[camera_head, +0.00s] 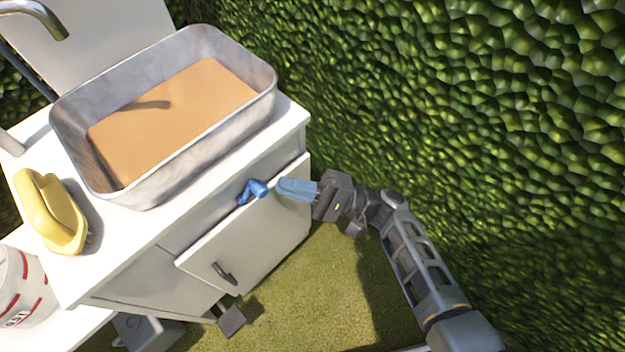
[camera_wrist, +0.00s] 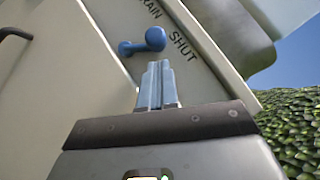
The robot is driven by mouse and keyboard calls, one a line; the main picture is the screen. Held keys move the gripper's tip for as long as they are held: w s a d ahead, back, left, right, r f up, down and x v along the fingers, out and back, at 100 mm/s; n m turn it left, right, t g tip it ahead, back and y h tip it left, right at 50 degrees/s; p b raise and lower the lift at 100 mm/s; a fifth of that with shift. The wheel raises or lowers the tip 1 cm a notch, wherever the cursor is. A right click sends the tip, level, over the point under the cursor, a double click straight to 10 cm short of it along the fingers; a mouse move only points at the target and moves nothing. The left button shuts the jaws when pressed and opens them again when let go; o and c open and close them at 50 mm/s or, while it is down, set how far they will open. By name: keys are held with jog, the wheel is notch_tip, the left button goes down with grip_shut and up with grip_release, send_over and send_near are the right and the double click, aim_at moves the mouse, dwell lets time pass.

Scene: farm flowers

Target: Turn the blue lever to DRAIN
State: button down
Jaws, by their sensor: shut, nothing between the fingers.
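The blue lever (camera_head: 252,191) is on the upper front of the white cabinet, below the metal basin. The wrist view shows the lever (camera_wrist: 143,43) with a rounded knob at its right end, beside printed labels. One label reads SHUT (camera_wrist: 183,46); the other, cut off at the top edge, shows RAIN (camera_wrist: 153,7). The knob is close to both labels; which one the lever points to I cannot tell. My gripper (camera_head: 281,186) is shut and empty, its blue fingers just right of the lever. In the wrist view the fingertips (camera_wrist: 159,64) sit just below the knob; contact is unclear.
The metal basin (camera_head: 235,125) with an orange-brown interior stands on the white cabinet top. A yellow-handled brush (camera_head: 50,212) lies at left, and a white bucket with red marks (camera_head: 22,285) stands lower left. A cabinet door handle (camera_head: 223,273) sticks out below. A hedge (camera_head: 440,90) fills the right.

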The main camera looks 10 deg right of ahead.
aim_at(266, 187)
jog(key=shift+s+a+r, duration=0.35)
jog(key=shift+a+r, duration=0.05)
jog(key=shift+a, duration=0.25)
jog(key=shift+s+r+n+g+p, duration=0.1)
jog(key=shift+r+n+g+p, duration=0.2)
jog(key=shift+n+p, duration=0.2)
jog(key=shift+s+a+r+n+g+h+p, duration=0.1)
jog(key=shift+a+r+n+g+h+p, duration=0.15)
jog(key=shift+r+n+h+p, duration=0.25)
jog(key=shift+s+a+r+n+g+h+p, duration=0.15)
jog(key=shift+r+n+g+h+p, duration=0.2)
jog(key=shift+n+h, duration=0.2)
jog(key=a+n+h+p, duration=0.1)
jog(key=s+a+r+n+h+p, duration=0.1)
jog(key=n+h+p, duration=0.1)
jog(key=s+a+r+n+h+p, duration=0.1)
jog(key=n+p, duration=0.1)
jog(key=shift+r+h, duration=0.2)
jog(key=shift+h, duration=0.15)
jog(key=shift+s+a+n+h+p, duration=0.5)
jog(key=shift+a+n+h, duration=0.15)
jog(key=shift+a+h, duration=0.15)
jog(key=shift+a, duration=0.1)
